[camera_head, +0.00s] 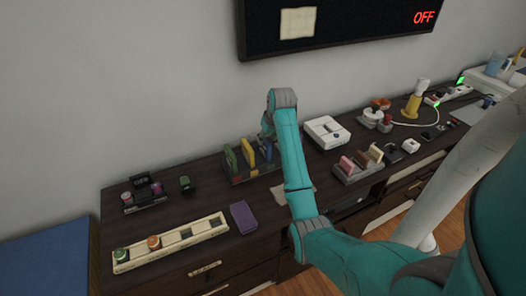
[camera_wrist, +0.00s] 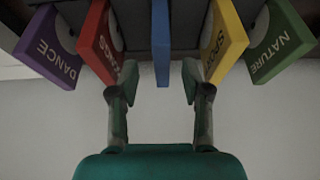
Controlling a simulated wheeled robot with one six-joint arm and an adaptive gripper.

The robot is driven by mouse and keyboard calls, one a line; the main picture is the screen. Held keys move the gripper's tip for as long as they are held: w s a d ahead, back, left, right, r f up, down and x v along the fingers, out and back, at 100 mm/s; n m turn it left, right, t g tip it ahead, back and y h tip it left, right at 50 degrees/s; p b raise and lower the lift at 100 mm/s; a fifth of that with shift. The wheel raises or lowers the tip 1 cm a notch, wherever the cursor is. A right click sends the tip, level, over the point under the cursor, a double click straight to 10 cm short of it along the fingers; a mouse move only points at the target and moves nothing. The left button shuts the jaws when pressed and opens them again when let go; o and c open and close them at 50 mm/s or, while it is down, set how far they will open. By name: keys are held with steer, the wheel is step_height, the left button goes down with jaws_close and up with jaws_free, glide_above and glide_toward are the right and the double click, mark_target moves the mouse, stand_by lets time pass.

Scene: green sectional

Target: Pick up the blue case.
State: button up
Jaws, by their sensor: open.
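The blue case (camera_wrist: 161,45) shows edge-on in the middle of the wrist view, as a narrow upright strip in a dark rack. My gripper (camera_wrist: 158,78) is open, with one finger on each side of the blue case's line. The case's end lies between the fingertips, and I see no clear contact. In the head view my gripper (camera_head: 268,128) is over the rack (camera_head: 238,180) of cases, partly hidden by my wrist.
In the wrist view, a red case (camera_wrist: 101,45) and a purple "DANCE" case (camera_wrist: 48,48) stand left of the blue one. A yellow case (camera_wrist: 224,42) and a green "NATURE" case (camera_wrist: 278,48) stand right. A white box (camera_head: 326,131) is beside the rack.

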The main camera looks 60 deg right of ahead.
mark_target(264, 145)
steer(key=shift+x, duration=3.05)
steer(key=shift+a, duration=0.1)
jaws_close()
